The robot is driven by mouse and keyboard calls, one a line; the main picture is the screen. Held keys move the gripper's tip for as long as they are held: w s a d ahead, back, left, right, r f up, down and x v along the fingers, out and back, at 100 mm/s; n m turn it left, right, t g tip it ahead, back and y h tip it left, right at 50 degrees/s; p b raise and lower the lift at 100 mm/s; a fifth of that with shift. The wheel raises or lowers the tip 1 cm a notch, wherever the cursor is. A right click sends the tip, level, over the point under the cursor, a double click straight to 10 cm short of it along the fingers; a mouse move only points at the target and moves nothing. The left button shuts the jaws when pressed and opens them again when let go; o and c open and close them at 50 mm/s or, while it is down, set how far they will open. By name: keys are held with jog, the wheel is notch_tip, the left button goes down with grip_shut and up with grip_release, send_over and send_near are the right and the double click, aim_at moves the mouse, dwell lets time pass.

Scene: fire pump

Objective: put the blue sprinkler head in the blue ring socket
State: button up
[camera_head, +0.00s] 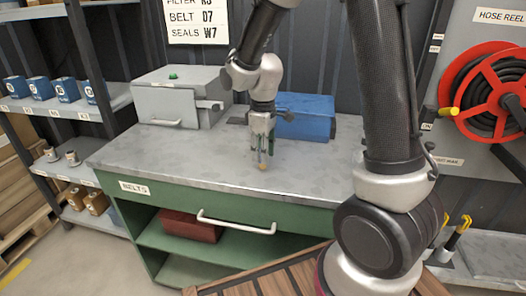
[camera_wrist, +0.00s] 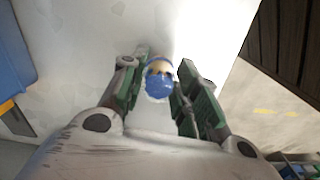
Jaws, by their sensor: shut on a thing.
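My gripper (camera_head: 262,152) points down over the front part of the grey bench top. It is shut on the blue sprinkler head. In the wrist view, the blue sprinkler head (camera_wrist: 158,86) is between the two green-sided fingers of my gripper (camera_wrist: 163,70), with a blue part towards the camera and a tan part beyond. In the head view, a small tan tip (camera_head: 262,167) shows below the fingers; the rest is hidden by them. I cannot tell whether it touches the bench. I cannot make out the blue ring socket in either view.
The grey bench top (camera_head: 140,161) has clear room left and right of my gripper. A grey case (camera_head: 170,98) and a blue box (camera_head: 308,117) stand at its back. Shelves with blue boxes (camera_head: 66,90) are left; a red hose reel (camera_head: 470,75) is right.

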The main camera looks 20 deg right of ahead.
jog(key=o, duration=1)
jog(key=shift+f, duration=0.1)
